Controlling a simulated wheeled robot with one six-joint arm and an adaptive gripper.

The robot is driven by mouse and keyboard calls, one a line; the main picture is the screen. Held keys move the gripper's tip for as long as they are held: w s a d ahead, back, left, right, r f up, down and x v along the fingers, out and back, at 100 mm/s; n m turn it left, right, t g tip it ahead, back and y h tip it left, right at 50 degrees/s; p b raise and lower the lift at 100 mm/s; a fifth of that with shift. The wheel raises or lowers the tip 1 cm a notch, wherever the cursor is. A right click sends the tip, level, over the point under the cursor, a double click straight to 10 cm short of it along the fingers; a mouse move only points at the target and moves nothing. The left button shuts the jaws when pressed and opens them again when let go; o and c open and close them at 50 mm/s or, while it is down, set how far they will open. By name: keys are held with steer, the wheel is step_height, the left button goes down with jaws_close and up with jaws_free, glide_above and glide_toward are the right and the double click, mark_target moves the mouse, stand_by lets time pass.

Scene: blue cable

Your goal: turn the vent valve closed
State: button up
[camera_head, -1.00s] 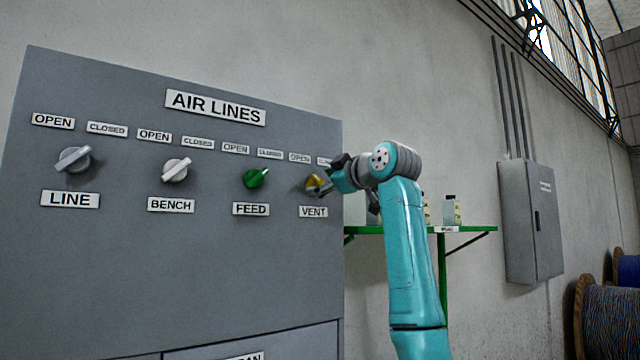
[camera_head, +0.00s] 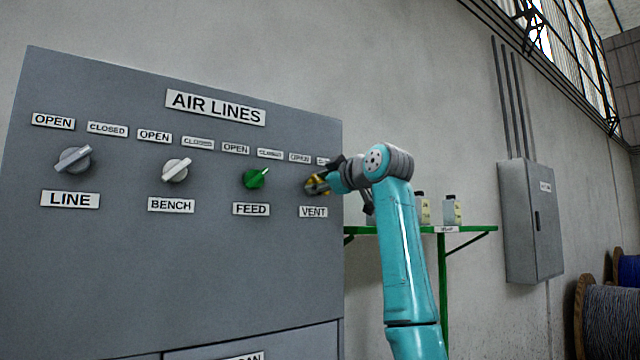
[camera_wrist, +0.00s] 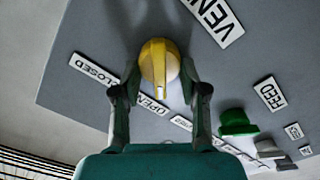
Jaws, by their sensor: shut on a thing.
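The yellow vent valve knob (camera_head: 316,185) is at the right end of the knob row on the grey panel, above the VENT label (camera_head: 313,212). My gripper (camera_head: 317,182) is at the knob and partly covers it in the head view. In the wrist view the yellow knob (camera_wrist: 158,62) sits between the two fingers of my gripper (camera_wrist: 159,72), which is shut on it. The knob's ridge runs up and down there, its lower end near the OPEN label (camera_wrist: 151,103). The CLOSED label (camera_wrist: 95,69) lies to the left.
The green FEED knob (camera_head: 256,178), white BENCH knob (camera_head: 176,170) and grey LINE knob (camera_head: 73,160) are to the left on the panel (camera_head: 200,280). A green shelf (camera_head: 470,229) with bottles is behind my arm. A grey wall box (camera_head: 530,220) hangs further right.

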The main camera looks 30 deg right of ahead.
steer(key=shift+m, duration=0.3)
steer(key=m, duration=0.3)
steer(key=shift+d+m, duration=0.15)
steer(key=shift+m, duration=0.25)
steer(key=m, duration=0.4)
steer(key=shift+d+m, duration=0.1)
steer(key=shift+m, duration=0.2)
steer(key=m, duration=0.8)
steer(key=shift+d+m, duration=0.25)
steer(key=shift+m, duration=0.05)
steer(key=o, duration=1.1)
steer(key=shift+w+f, duration=0.1)
steer(key=shift+o, duration=0.2)
